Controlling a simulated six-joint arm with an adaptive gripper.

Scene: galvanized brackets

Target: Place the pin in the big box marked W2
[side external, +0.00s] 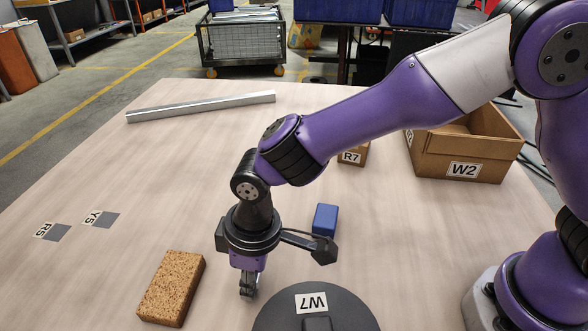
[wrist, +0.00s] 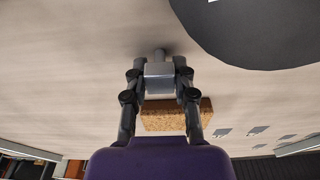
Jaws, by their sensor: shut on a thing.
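The pin (wrist: 160,54) is a small grey metal piece, seen in the wrist view between my gripper's fingers. My gripper (wrist: 160,76) is shut on it. In the side view my gripper (side external: 248,284) points down low over the table, between the cork block and the dark round W7 object; the pin is hard to make out there. The big box marked W2 (side external: 432,162) is an open cardboard box at the back right, far from my gripper. My arm passes in front of its upper left part.
A cork block (side external: 172,288) lies left of my gripper, and the dark round W7 object (side external: 345,312) is at right. A blue block (side external: 325,219) and small R7 box (side external: 352,157) stand behind. A metal bar (side external: 200,106) lies at the back.

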